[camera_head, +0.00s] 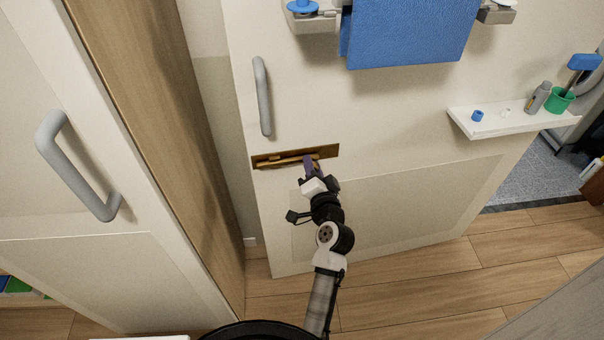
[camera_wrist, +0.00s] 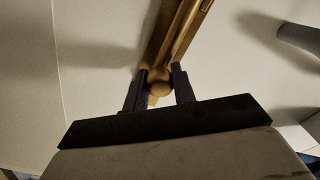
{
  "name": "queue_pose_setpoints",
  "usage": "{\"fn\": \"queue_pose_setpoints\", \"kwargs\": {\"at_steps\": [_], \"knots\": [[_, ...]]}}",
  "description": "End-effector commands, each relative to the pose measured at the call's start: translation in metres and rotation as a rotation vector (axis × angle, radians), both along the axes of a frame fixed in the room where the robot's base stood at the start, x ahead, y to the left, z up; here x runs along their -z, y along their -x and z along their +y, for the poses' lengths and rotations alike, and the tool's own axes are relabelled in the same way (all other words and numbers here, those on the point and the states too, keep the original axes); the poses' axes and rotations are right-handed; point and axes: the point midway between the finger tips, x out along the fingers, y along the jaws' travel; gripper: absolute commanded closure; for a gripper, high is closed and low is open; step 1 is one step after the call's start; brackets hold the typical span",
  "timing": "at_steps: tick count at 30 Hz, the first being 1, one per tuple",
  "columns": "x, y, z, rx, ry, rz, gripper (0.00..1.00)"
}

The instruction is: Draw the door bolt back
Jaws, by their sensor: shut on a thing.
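The brass door bolt (camera_head: 284,160) is mounted level on the white door (camera_head: 390,120), below the grey door handle (camera_head: 263,96). My gripper (camera_head: 311,164) is at the right part of the bolt. In the wrist view the brass bolt (camera_wrist: 185,30) runs up from between the fingers. My gripper (camera_wrist: 159,88) has its dark fingers shut on the round bolt knob (camera_wrist: 159,86), one finger on each side. The fingers hide part of the bolt in the head view.
A blue towel (camera_head: 410,35) hangs on a rail above right. A white shelf (camera_head: 510,118) holds a green cup (camera_head: 559,101) and small items. A wooden panel (camera_head: 165,130) and a white cabinet door with a grey handle (camera_head: 75,165) stand at left. Wooden floor (camera_head: 420,270) is clear below.

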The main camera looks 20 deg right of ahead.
Motion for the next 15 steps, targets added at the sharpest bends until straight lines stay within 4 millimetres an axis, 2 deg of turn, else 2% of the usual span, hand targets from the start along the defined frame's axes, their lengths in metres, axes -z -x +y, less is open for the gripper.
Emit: {"fn": "queue_pose_setpoints", "kwargs": {"at_steps": [9,10,15], "knots": [[-0.0042,-0.0014,-0.0039,0.001,0.001,-0.008,1.00],[-0.0043,-0.0014,-0.0041,0.001,0.001,-0.008,0.71],[-0.0042,-0.0011,-0.0042,0.002,0.001,-0.007,0.52]]}}
